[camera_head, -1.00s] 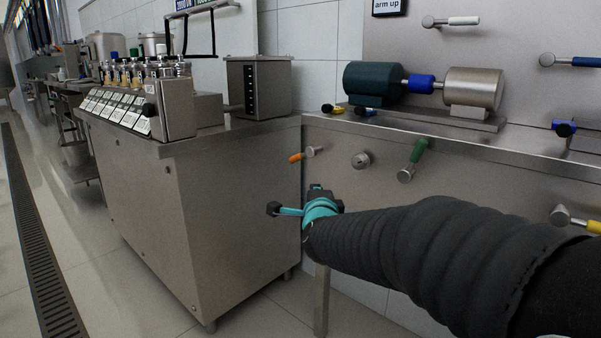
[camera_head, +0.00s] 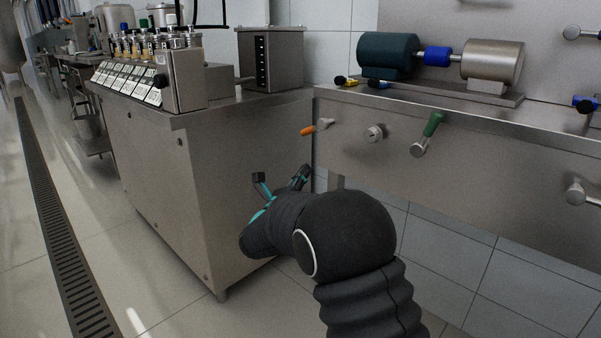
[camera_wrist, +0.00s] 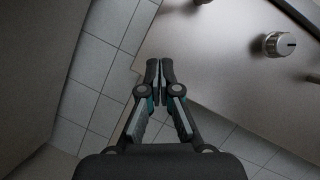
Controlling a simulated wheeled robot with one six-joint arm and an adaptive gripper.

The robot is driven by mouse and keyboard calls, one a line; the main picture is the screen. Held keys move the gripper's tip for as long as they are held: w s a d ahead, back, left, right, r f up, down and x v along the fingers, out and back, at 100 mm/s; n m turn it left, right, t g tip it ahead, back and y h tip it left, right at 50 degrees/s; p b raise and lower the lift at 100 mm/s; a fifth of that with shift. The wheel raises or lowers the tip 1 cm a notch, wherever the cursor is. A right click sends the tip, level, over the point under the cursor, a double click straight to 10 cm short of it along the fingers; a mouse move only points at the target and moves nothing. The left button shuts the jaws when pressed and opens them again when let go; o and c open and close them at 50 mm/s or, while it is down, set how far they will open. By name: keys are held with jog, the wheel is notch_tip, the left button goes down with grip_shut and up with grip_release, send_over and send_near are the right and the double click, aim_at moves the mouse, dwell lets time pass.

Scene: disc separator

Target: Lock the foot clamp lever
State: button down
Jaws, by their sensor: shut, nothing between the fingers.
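My gripper (camera_head: 303,173) is shut and empty, in front of the panel below the bench edge; it also shows in the wrist view (camera_wrist: 160,68). An orange-handled lever (camera_head: 309,131) sits on the panel above it, pointing left. Small yellow (camera_head: 346,81) and blue (camera_head: 378,85) levers lie at the foot of the motor unit (camera_head: 388,55). No label shows which is the foot clamp lever. My gripper appears apart from all of them.
A round slotted knob (camera_head: 375,132) sits between the orange and green levers; it also shows in the wrist view (camera_wrist: 280,44). A steel cabinet (camera_head: 200,175) stands close on the left. A floor drain (camera_head: 62,235) runs at far left. Floor is clear between.

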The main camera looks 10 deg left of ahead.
aim_at(318, 127)
jog(key=x, duration=0.6)
jog(key=shift+w+d+r, duration=0.15)
jog(key=shift+w+d, duration=0.05)
jog(key=shift+w, duration=0.1)
jog(key=r, duration=0.1)
jog(key=a+r, duration=0.1)
jog(key=a+r+p, duration=0.1)
jog(key=shift+w+r, duration=0.2)
jog(key=shift+w, duration=0.15)
